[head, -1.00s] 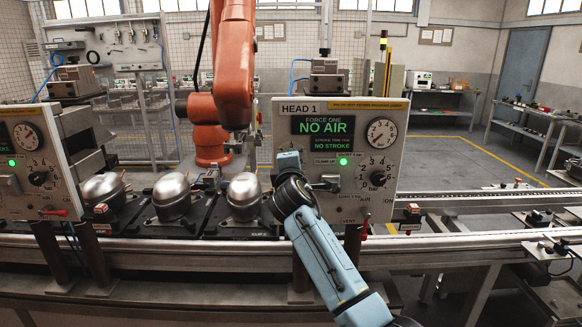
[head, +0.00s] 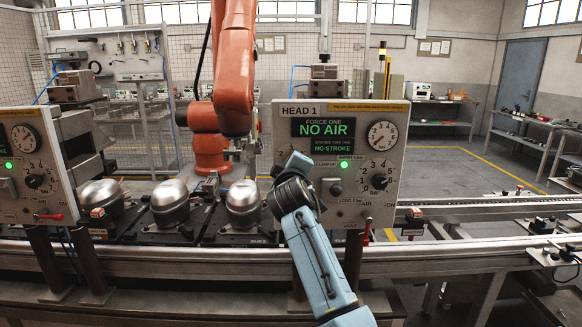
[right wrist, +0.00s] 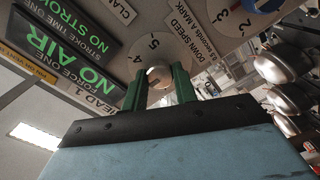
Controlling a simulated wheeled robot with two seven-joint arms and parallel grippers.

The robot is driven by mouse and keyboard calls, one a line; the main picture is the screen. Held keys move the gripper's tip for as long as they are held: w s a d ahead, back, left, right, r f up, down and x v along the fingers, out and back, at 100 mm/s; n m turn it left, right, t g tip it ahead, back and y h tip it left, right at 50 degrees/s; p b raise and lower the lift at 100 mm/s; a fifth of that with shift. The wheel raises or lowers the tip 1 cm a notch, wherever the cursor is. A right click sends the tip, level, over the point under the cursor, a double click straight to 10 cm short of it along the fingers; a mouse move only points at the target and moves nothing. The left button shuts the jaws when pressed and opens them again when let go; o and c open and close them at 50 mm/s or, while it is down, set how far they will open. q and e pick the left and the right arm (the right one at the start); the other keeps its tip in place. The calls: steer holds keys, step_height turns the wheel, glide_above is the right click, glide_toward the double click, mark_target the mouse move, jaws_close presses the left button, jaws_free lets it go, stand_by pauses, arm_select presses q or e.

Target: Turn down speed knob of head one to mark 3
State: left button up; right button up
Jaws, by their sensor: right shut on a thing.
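The head one panel (head: 394,205) stands upright right of centre in the head view, reading NO AIR. My right gripper (head: 292,168) is at the panel's left part and hides the down speed knob there. In the right wrist view its green fingers (right wrist: 160,88) are shut on the down speed knob (right wrist: 158,72), one finger on each side. Marks 4 and 5 and a DOWN SPEED label show beside the knob. The knob's pointer cannot be made out. My left gripper is not in view.
A black pressure knob (head: 379,182) and a gauge (head: 382,136) are on the panel's right side. Silver compressors (head: 170,203) stand on the line to the left. An orange robot arm (head: 233,70) hangs behind. Another head panel (head: 35,165) is at far left.

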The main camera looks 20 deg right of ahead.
stand_by(0.4)
steer(key=o, duration=1)
steer(key=shift+c, duration=0.2)
steer(key=shift+s, duration=0.1)
steer(key=v, duration=1.3)
steer(key=shift+a, duration=0.1)
